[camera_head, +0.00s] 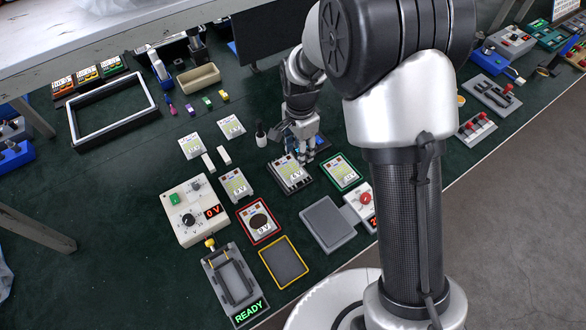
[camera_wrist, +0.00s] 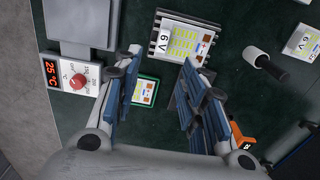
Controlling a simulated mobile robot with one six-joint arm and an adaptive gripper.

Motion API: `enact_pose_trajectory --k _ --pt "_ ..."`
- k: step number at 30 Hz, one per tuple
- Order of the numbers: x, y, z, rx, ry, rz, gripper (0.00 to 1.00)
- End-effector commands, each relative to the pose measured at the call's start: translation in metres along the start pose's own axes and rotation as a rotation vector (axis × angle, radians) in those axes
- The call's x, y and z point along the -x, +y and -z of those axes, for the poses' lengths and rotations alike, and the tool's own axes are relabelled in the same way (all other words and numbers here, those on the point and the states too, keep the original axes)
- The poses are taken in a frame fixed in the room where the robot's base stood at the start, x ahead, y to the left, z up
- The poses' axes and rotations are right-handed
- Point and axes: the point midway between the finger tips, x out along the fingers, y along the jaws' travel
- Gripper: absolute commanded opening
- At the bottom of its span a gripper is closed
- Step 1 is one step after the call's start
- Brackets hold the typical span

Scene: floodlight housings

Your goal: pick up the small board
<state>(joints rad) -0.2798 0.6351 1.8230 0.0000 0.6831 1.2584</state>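Several flat boards with yellow-green printed faces lie on the bench, and I cannot tell which one is the small board. One sits on a dark finned base (camera_head: 291,174), just below my gripper (camera_head: 302,158). In the wrist view this board (camera_wrist: 180,40) reads 6 V and lies beyond the fingertips. A green-rimmed board (camera_head: 342,171) lies to its right; in the wrist view it (camera_wrist: 146,91) shows beside the left finger, partly hidden. Other boards (camera_head: 235,184) (camera_head: 191,146) (camera_head: 231,126) lie to the left. My gripper is open, its fingers apart and nothing held between them.
A grey plate (camera_head: 328,222) and a box with a red knob (camera_head: 364,199) lie nearer. A dial box (camera_head: 195,212), a fixture reading READY (camera_head: 235,285) and a yellow-rimmed tray (camera_head: 284,261) are front left.

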Motion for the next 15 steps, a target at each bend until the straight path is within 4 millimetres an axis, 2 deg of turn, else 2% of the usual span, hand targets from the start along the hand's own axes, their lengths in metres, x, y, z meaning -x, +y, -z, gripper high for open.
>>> enact_pose_trajectory --k 1,6,10,15 --pt "-0.016 0.001 -0.001 0.001 -0.001 -0.004 0.38" --pt "-0.053 0.001 -0.001 0.001 -0.001 -0.004 0.38" --pt "-0.072 0.001 -0.001 0.002 -0.001 -0.002 0.38" --pt "-0.082 0.0 -0.001 0.002 0.0 0.0 0.38"
